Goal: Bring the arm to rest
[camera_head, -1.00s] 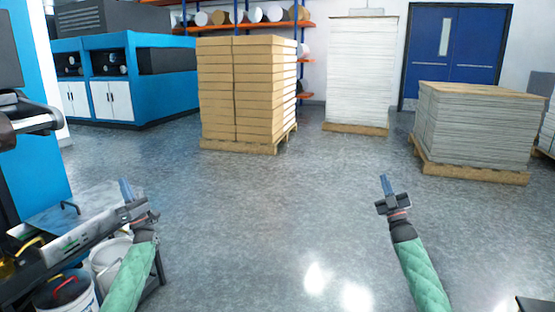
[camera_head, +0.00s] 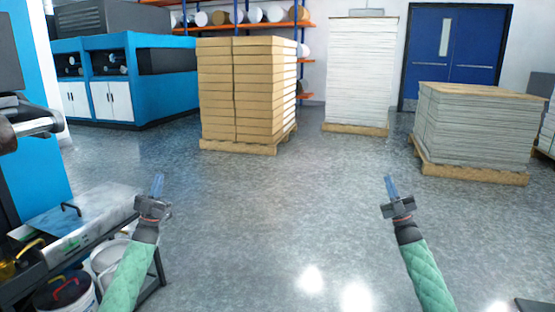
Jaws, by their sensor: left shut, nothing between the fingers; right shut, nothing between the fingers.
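My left gripper (camera_head: 157,186) is at the lower left, raised in front of the floor and just right of the machine's side table. It is shut and empty, with its blue fingers pointing up and away. My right gripper (camera_head: 390,187) is at the lower right over open floor. It is also shut and empty, fingers pointing up and away. Both green-sleeved forearms come in from the bottom edge, at about the same height.
A side table (camera_head: 90,222) of the blue machine stands close to my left arm, with buckets (camera_head: 65,292) below it. Stacked cartons (camera_head: 246,90), a white paper stack (camera_head: 361,75) and a grey stack (camera_head: 478,130) stand on pallets farther back. The middle floor is clear.

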